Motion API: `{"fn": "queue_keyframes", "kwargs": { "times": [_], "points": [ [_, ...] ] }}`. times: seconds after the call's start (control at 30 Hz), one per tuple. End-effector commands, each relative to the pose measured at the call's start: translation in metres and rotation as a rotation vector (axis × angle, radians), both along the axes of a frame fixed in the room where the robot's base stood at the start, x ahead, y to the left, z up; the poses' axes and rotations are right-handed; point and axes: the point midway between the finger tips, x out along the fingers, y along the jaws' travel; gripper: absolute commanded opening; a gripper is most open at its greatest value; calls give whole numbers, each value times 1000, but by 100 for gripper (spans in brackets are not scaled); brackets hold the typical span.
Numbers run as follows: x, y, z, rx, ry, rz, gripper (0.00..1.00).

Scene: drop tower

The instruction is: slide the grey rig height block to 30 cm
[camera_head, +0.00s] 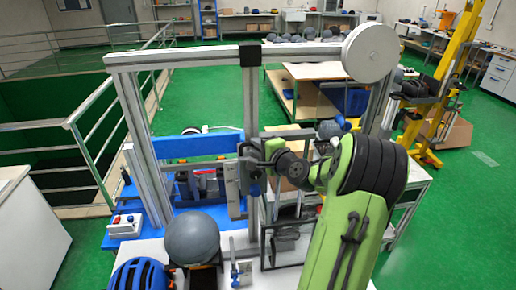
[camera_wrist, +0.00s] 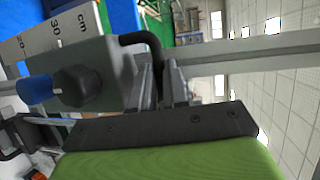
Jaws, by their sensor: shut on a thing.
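The grey height block (camera_wrist: 108,58) fills the left middle of the wrist view, with a black knob (camera_wrist: 80,88) and a blue knob (camera_wrist: 36,90) on it. A pale scale plate (camera_wrist: 40,42) lies alongside, with "30" and "cm" readable, turned sideways. The block's edge lies close to the 30 mark; the exact reading cannot be told. My gripper (camera_wrist: 160,85) is shut on the block's black handle (camera_wrist: 140,38). In the head view my gripper (camera_head: 258,163) is at the rig's middle upright (camera_head: 251,110), partly hiding the block (camera_head: 233,187).
The rig's aluminium frame (camera_head: 180,58) spans the bench, with a white wheel (camera_head: 370,52) at top right. A grey ball (camera_head: 192,238) and a blue helmet (camera_head: 140,275) are in front. A red-button box (camera_head: 124,225) is at left. A blue beam (camera_head: 190,146) lies behind.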

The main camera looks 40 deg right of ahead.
Motion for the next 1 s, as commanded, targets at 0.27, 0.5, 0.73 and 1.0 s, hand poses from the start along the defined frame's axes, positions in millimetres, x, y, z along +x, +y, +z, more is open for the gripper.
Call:
{"fn": "queue_keyframes", "kwargs": {
  "times": [0.27, 0.5, 0.73, 1.0],
  "points": [
    [0, 0, 0, -2, -3, 0, 33],
    [0, 0, -2, 0, 0, 0, 40],
    [-21, 3, 0, -2, 3, -4, 40],
    [-95, 17, 13, -2, 1, -9, 40]
  ]
}}
